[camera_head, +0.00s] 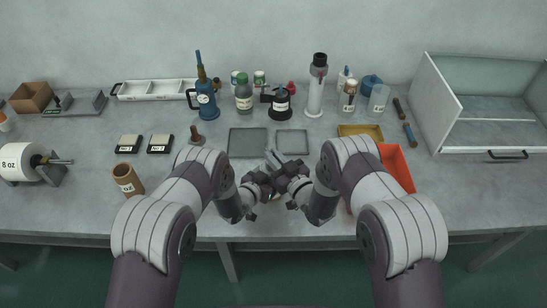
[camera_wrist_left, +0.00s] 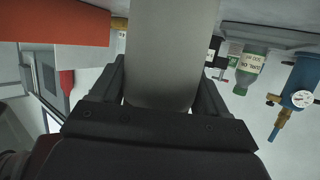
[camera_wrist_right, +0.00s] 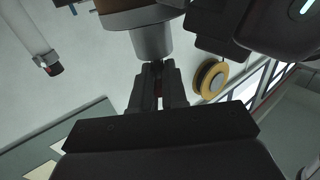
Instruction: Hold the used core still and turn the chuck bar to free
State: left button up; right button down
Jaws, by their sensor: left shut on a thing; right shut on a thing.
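My left gripper (camera_head: 258,186) and right gripper (camera_head: 290,180) meet close together over the front middle of the bench in the head view. In the left wrist view the left gripper (camera_wrist_left: 165,100) is shut on a smooth grey tapered cylinder, which I take for the used core (camera_wrist_left: 172,50). In the right wrist view the right gripper (camera_wrist_right: 158,82) is shut, its fingers nearly together, on a thin piece, likely the chuck bar, mostly hidden between them. A grey cylinder (camera_wrist_right: 152,40) with a brown part above it is just beyond those fingertips.
Two dark grey trays (camera_head: 248,142) lie behind the grippers. A red-orange bin (camera_head: 398,167) stands at right, beside a yellow tray (camera_head: 360,131). Bottles and tools line the back.

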jog(key=shift+d+n+g+y, duration=0.15)
jog(key=shift+n+g+y, duration=0.8)
jog(key=shift+y, duration=0.25)
jog(key=c, duration=1.1)
grip_release()
jog(key=v, duration=1.2)
